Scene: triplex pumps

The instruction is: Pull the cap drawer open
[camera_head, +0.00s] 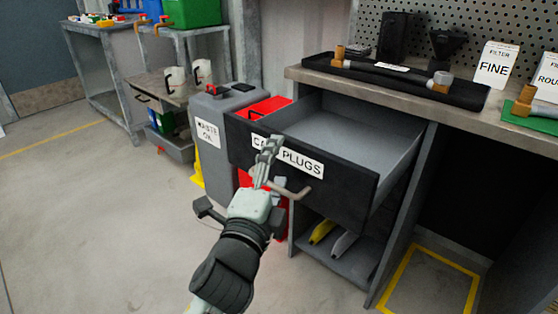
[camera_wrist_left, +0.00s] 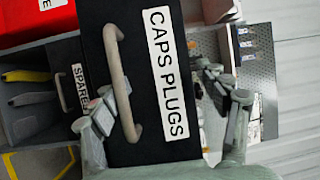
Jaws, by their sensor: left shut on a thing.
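The cap drawer (camera_head: 335,184) is a black-fronted drawer labelled CAPS PLUGS, pulled well out of the workbench. Its grey inside shows and looks empty. The label and black front (camera_wrist_left: 140,60) fill the middle of the left wrist view. A beige bar handle (camera_head: 297,192) is on the front; it also shows in the left wrist view (camera_wrist_left: 120,80). My left gripper (camera_head: 267,160) is at the drawer front, shut on the handle. In the left wrist view its fingers (camera_wrist_left: 160,92) lie on either side of the front's middle. My right gripper is not in view.
A black tray with fittings (camera_head: 395,80) and a FINE filter box (camera_head: 495,66) stand on the bench top. A grey waste oil bin (camera_head: 212,140) and a red container (camera_head: 263,107) stand left of the drawer. Open floor (camera_head: 90,220) lies at the left.

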